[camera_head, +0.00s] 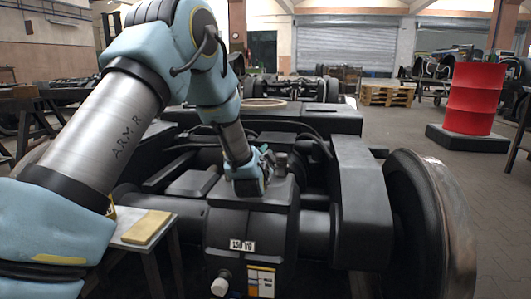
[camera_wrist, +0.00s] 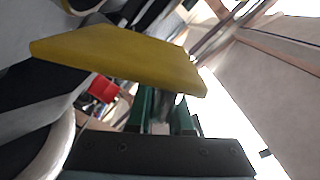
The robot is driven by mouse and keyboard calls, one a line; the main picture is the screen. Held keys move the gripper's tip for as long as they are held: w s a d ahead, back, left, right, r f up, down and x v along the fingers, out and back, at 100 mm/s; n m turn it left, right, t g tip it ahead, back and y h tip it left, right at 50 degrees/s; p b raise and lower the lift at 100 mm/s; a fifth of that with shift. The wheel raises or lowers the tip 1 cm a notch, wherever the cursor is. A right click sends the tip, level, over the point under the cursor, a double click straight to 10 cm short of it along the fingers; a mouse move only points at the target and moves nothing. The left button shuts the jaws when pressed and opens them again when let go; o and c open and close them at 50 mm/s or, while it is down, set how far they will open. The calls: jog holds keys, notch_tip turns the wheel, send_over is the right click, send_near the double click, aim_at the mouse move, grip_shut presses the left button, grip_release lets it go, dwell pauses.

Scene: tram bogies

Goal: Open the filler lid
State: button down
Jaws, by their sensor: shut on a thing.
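My gripper (camera_head: 263,154) is low over the top of the dark gearbox housing (camera_head: 268,222) in the head view, beside a small grey cap (camera_head: 281,159). In the wrist view its green fingers (camera_wrist: 161,115) are close together, with a small pale piece (camera_wrist: 160,128) between them. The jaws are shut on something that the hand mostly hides. A yellow slab (camera_wrist: 120,58) is close to the camera in the wrist view; I cannot tell whether it is the filler lid. No filler lid shows clearly in the head view.
A black frame beam (camera_head: 362,190) and a large wheel (camera_head: 430,225) stand right of the housing. A small stand with a yellow pad (camera_head: 147,227) is at the left. A red drum (camera_head: 474,98) stands farther right. The floor between wheel and drum is clear.

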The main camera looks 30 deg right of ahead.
jog(key=shift+f, duration=0.15)
jog(key=c, duration=0.8)
grip_release()
jog(key=shift+c, duration=0.2)
jog(key=v, duration=1)
jog(key=shift+s+a+p, duration=0.3)
jog(key=shift+p, duration=0.15)
